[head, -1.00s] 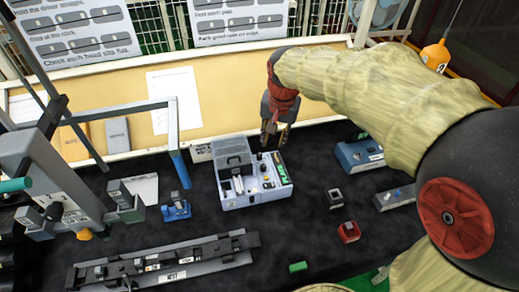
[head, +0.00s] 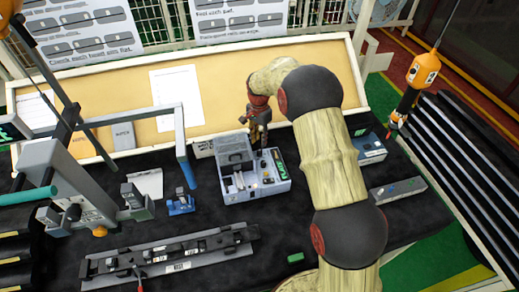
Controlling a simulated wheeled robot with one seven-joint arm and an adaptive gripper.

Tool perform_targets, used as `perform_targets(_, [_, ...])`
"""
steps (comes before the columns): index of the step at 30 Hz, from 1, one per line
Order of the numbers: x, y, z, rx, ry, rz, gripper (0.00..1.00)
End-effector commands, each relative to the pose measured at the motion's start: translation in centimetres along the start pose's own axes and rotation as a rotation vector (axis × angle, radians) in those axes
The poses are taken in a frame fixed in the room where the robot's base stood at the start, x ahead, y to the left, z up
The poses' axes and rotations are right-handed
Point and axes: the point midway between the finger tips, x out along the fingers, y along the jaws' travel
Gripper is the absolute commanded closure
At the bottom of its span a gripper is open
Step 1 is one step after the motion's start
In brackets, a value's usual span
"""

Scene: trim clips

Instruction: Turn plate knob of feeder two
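A light grey feeder box (head: 258,192) stands near the middle of the dark bench, with a dark grey hopper (head: 234,152) on its left side and a green label at its right edge. Small knobs (head: 266,179) show on its top panel; they are too small to tell which is the plate knob, and I cannot read a feeder number. My gripper (head: 257,144) points down at the back of the box, just right of the hopper. Its fingertips are small and dark here, so I cannot tell contact or opening.
A blue-grey box (head: 369,148) and a grey button box (head: 397,190) lie to the right, partly beside my arm. A small blue fixture (head: 180,203) stands left of the feeder. A long grey rail (head: 170,257) lies in front. A green block (head: 295,257) lies near the front.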

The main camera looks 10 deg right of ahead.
Motion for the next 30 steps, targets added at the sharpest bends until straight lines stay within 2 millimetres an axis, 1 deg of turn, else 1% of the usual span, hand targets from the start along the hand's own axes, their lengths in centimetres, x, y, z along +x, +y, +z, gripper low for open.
perform_targets(6, [3.4, 0.1, 0.1, -0.001, -0.002, 0.004, 0.73])
perform_targets(9, [4.8, 0.1, 0.1, -0.001, -0.002, 0.003, 0.73])
perform_targets(13, [6.2, 0.1, 0.0, -0.002, -0.001, 0.001, 0.73])
perform_targets(18, [6.8, 0.1, 0.0, -0.002, 0.000, 0.000, 0.73])
perform_targets(25, [6.9, 0.1, 0.0, -0.002, 0.000, 0.000, 0.73])
perform_targets(30, [6.9, 0.1, 0.0, -0.002, 0.000, 0.000, 0.83])
